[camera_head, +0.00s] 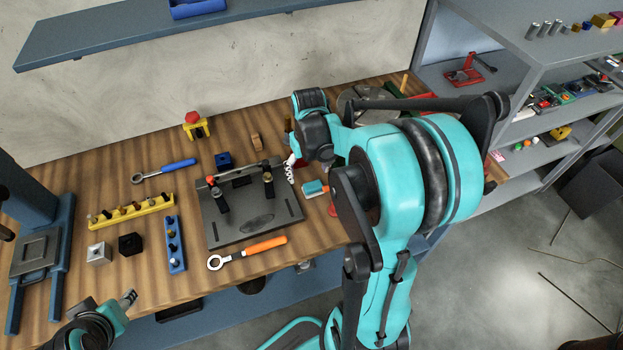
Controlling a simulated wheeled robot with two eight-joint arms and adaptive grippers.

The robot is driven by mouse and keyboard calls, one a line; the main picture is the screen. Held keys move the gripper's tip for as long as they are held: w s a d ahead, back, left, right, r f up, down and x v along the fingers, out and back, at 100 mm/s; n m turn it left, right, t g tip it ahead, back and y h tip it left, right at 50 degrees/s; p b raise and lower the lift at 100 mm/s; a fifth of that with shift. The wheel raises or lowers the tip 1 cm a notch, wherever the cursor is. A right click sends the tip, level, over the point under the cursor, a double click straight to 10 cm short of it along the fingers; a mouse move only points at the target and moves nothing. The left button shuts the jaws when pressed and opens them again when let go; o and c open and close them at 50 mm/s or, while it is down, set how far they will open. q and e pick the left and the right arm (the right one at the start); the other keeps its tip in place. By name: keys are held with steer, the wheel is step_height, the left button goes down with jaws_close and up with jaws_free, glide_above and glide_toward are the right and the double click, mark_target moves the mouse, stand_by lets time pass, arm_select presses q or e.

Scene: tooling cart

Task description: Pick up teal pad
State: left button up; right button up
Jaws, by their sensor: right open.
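A small teal pad (315,188) with a pale edge and an orange-red end lies on the wooden bench, right of the dark fixture plate. My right arm reaches over the bench from the right. My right gripper (290,160) is open, at the upper right edge of the plate, up and left of the pad and apart from it in the picture. My arm hides part of the bench around it. My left gripper (127,298) is low at the left, near the bench's front edge, far from the pad; its jaw state is unclear.
The dark fixture plate (277,218) with clamps fills the middle of the bench. An orange-handled wrench (262,246) lies in front of it, a blue-handled one (178,165) behind. Yellow (132,211) and blue (174,245) racks stand left. A shelf (135,33) overhangs the back.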

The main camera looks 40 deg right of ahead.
mark_target(313, 185)
steer(key=shift+d+f, duration=0.15)
steer(key=shift+d, duration=0.45)
steer(key=shift+d+f, duration=0.15)
steer(key=shift+d, duration=0.4)
steer(key=f+b, duration=0.1)
steer(key=f, duration=0.4)
steer(key=f+b, duration=0.1)
steer(key=f, duration=0.1)
steer(key=shift+s+a+f+b, duration=0.1)
steer(key=shift+a+f+b, duration=0.2)
steer(key=shift+a+b, duration=0.1)
arm_select(q)
steer(key=shift+d+f, duration=0.15)
steer(key=shift+f, duration=0.4)
steer(key=shift+d+f, duration=0.15)
steer(key=shift+f, duration=0.35)
arm_select(e)
steer(key=c, duration=1.2)
